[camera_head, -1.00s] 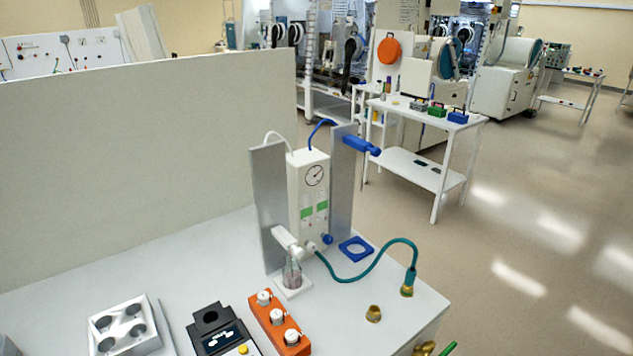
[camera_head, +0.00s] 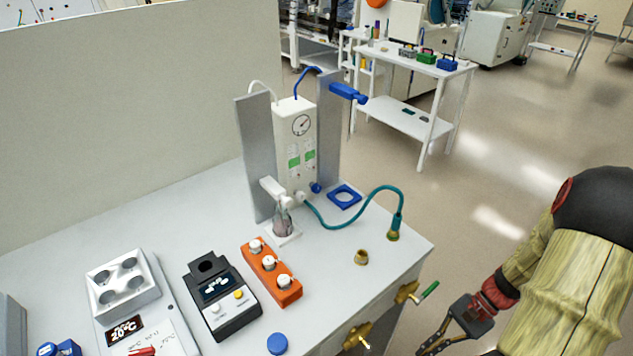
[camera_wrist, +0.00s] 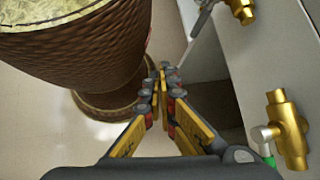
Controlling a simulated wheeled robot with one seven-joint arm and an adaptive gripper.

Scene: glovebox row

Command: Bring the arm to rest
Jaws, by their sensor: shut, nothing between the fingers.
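My gripper (camera_head: 424,349) is low at the lower right in the head view, beside the front of the white bench (camera_head: 340,285) and below its top. The wrist view shows its two fingers (camera_wrist: 164,72) meeting at the tips with nothing between them. My arm comes in from the right edge and bends down to the gripper. The gripper appears apart from the bench and its brass valves, though the exact gap is hard to judge.
A brass valve with a green handle (camera_head: 408,292) and another brass valve (camera_head: 358,338) stick out from the bench front. A gauge unit (camera_head: 299,140), an orange block (camera_head: 270,272) and a teal hose (camera_head: 350,222) are on top. Open floor (camera_head: 490,190) lies right of the bench.

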